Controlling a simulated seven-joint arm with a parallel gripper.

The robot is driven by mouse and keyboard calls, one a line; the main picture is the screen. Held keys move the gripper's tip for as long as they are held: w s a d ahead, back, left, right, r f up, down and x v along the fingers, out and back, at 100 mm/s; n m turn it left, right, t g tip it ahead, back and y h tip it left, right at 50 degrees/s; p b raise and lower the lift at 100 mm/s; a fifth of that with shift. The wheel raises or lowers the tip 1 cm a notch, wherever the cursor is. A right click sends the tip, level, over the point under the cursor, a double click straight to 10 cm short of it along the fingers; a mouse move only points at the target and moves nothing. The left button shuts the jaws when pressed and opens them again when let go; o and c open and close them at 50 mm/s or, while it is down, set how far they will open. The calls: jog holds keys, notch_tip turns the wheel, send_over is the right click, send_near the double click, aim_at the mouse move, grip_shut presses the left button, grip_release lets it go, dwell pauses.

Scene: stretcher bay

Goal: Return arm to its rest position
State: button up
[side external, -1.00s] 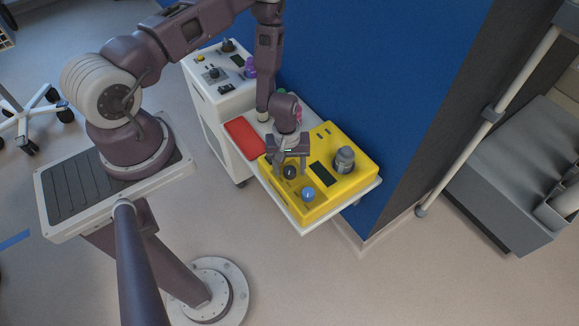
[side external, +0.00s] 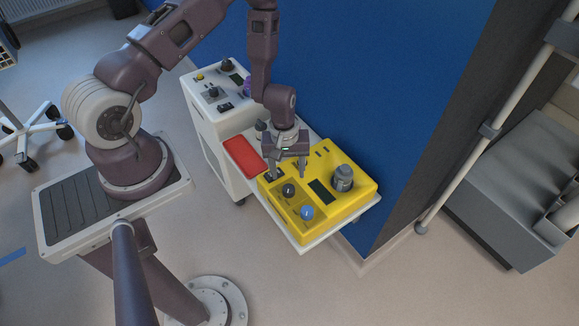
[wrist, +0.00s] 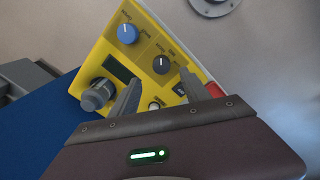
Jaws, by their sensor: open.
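My gripper (side external: 286,174) is open and empty, with its fingers pointing down over the back left part of a yellow device (side external: 353,208). The device has a black knob (side external: 288,190), a blue knob (side external: 307,212) and a large grey knob (side external: 343,177). In the side view the fingertips appear just behind the black knob and apart from it. In the wrist view, the two fingers (wrist: 160,97) stand apart in front of the device (wrist: 128,47), with a small pale button (wrist: 154,104) between them. The black knob (wrist: 161,65) is uncovered there.
The device rests on a white shelf (side external: 300,246) beside a red pad (side external: 244,156). A white cabinet (side external: 215,130) with knobs stands behind to the left, close to my arm. A blue wall (side external: 400,60) rises behind. Floor in front of the shelf is clear.

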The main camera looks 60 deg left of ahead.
jog(key=d+r+m+t, duration=0.2)
jog(key=r+m, duration=0.1)
jog(key=r, duration=1.1)
jog(key=d+r+m+t, duration=0.15)
jog(key=r+m, duration=0.25)
jog(key=r, duration=1.1)
jog(key=s+r+m, duration=0.2)
jog(key=s+r, duration=0.3)
jog(key=s, duration=0.3)
jog(key=s+r+m+t, duration=0.1)
jog(key=s+r+m, duration=0.1)
jog(key=s+r, duration=0.4)
jog(key=s, duration=0.2)
jog(key=shift+s+d, duration=0.3)
jog(key=shift+d, duration=0.05)
jog(key=shift+r+t, duration=0.1)
jog(key=shift+t, duration=0.15)
